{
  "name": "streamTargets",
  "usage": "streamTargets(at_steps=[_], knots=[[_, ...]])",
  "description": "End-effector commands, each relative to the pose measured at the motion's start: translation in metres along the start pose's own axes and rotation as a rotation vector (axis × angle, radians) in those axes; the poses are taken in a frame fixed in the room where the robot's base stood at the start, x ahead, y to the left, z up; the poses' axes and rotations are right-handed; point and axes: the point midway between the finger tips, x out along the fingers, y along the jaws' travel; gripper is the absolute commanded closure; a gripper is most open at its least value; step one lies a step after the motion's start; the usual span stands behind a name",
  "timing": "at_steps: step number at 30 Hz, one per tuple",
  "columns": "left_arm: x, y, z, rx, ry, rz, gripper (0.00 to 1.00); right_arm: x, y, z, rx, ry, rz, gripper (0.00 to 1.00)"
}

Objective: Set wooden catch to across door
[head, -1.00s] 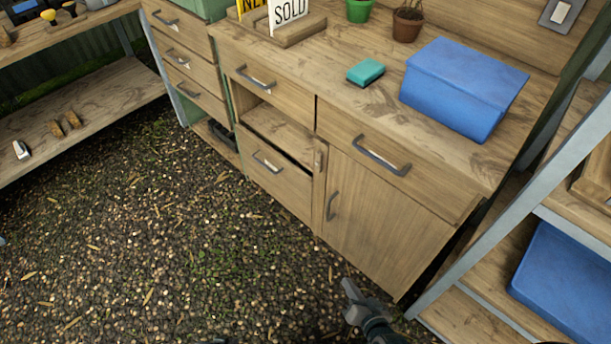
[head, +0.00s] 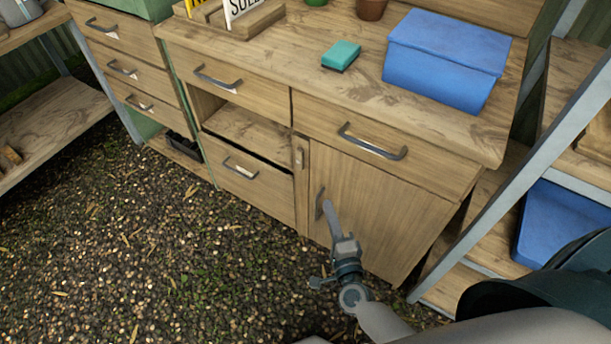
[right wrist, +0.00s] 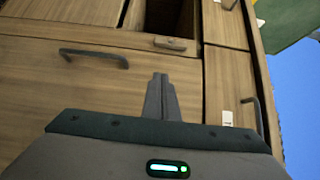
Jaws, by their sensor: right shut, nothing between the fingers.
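The wooden catch (head: 300,156) is a small pale block on the post beside the upper left of the cabinet door (head: 385,205). It stands upright along the post, parallel to the door handle (head: 320,203). In the right wrist view the catch (right wrist: 175,43) lies beyond the fingertips, with a gap in the picture. The door looks shut. My right gripper (head: 331,212) is shut and empty in front of the door, close to its handle in the picture and below the catch. It also shows in the right wrist view (right wrist: 160,80). My left gripper is out of view.
A drawer handle (head: 372,142) juts out above the door. An open compartment (head: 245,128) and a lower drawer (head: 250,180) are left of the catch. A metal-framed shelf (head: 505,160) stands close on the right. The gravel floor in front is clear.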

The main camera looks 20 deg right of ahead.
Motion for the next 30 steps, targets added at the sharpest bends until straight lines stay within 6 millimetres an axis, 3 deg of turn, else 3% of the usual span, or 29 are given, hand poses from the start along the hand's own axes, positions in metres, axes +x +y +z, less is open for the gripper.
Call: streamTargets(at_steps=[11,27,30], knots=[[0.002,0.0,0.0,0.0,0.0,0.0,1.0,0.015,0.0,0.0,-0.003,-0.001,-0.001,1.0],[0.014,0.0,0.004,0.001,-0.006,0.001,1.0,0.103,0.0,0.0,-0.003,-0.001,-0.001,1.0],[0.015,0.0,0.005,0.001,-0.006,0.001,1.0,0.112,0.0,0.012,-0.002,-0.002,0.0,1.0]])
